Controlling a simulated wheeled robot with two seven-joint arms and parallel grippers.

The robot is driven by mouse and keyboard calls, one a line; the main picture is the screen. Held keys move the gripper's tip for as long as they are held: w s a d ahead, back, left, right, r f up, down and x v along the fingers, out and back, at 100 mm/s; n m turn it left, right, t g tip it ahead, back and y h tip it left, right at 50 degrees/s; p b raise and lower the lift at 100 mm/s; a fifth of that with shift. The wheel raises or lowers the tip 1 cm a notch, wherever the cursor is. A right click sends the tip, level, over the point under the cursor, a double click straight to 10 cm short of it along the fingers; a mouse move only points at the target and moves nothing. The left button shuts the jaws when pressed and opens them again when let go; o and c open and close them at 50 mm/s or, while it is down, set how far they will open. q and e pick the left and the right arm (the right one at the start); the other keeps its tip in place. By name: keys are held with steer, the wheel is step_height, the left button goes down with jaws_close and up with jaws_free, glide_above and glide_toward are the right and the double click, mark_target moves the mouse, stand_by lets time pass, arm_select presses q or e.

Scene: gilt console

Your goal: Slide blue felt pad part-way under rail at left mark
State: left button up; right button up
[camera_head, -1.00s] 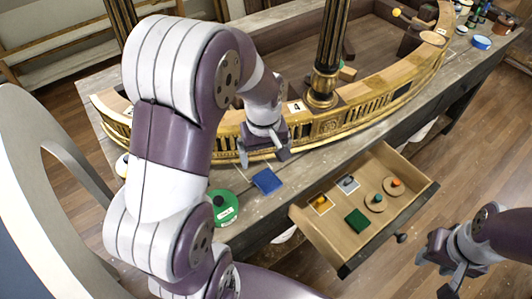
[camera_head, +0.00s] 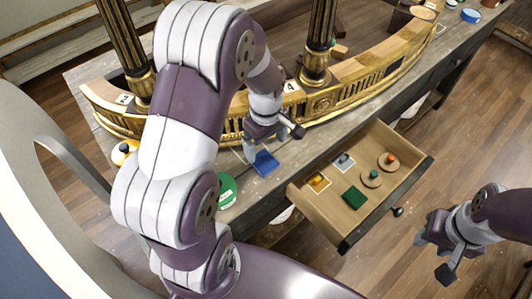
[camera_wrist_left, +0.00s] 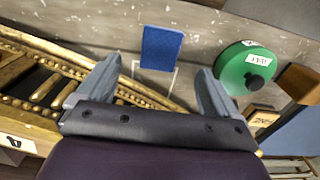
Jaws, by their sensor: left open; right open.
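The blue felt pad (camera_head: 265,163) lies flat on the grey bench top in front of the gilt curved rail (camera_head: 330,108). In the left wrist view the pad (camera_wrist_left: 161,47) sits ahead of the open jaws, between their lines, near a pale outline on the bench. My left gripper (camera_head: 272,143) is open and empty just above the pad's rail side, between pad and rail. It also shows in the left wrist view (camera_wrist_left: 152,90). My right gripper (camera_head: 448,256) is open and empty over the floor at the right. The left mark cannot be made out for certain.
A green round tin (camera_head: 226,190) stands left of the pad. An open drawer (camera_head: 345,225) with a green pad (camera_head: 354,197) and knobbed discs juts out at the front right. Gilt columns (camera_head: 318,40) rise from the rail. A yellow knobbed item (camera_head: 124,152) sits far left.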

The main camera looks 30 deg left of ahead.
mark_target(265, 162)
arm_select(q)
step_height(265, 162, down, 8)
steer(key=shift+a+r, duration=0.1)
steer(key=shift+r, duration=0.15)
steer(key=c, duration=1.1)
